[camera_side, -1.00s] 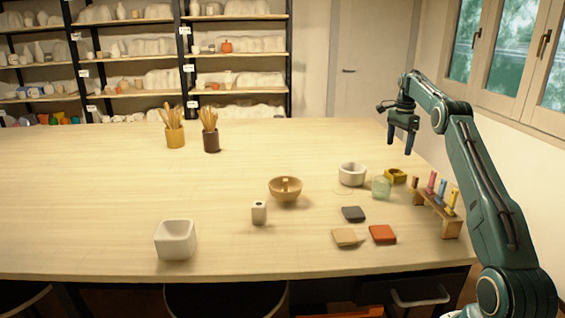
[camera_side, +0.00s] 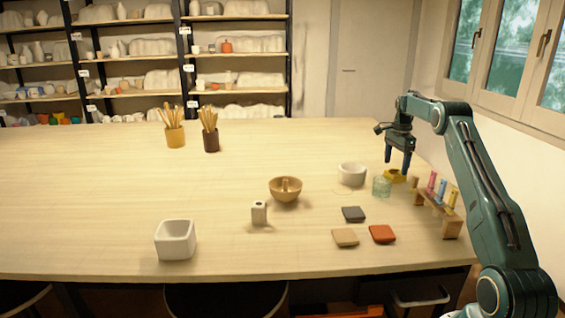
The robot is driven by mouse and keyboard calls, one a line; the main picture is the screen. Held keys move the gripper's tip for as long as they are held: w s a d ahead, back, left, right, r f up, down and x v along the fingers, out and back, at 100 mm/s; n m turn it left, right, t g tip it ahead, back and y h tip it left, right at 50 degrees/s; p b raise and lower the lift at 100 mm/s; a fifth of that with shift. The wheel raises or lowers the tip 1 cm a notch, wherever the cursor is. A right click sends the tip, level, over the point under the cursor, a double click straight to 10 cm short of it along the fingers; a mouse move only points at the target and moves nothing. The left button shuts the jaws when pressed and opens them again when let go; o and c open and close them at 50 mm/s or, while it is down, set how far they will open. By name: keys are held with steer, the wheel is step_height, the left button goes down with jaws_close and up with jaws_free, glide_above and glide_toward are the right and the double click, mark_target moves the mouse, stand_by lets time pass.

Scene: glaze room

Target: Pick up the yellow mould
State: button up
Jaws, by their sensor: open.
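The yellow mould (camera_side: 394,178) is a small, low block on the right of the table, behind the green glass and right of the white round bowl. My gripper (camera_side: 398,169) points straight down at it, with the fingertips close to its top. The fingers are open, and a gap shows between them. The fingertips overlap the mould in this view, so I cannot tell whether they touch it or reach around it.
Close by stand a white round bowl (camera_side: 352,174), a green glass (camera_side: 381,187) and a wooden rack (camera_side: 438,213) with coloured tubes. Dark, beige and red tiles lie in front. A tan bowl (camera_side: 285,190) and white square pot (camera_side: 175,240) stand further left. The table's left is clear.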

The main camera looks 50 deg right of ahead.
mark_target(395, 171)
steer(key=shift+f, duration=1.95)
steer(key=shift+c, duration=0.4)
steer(key=c, duration=1)
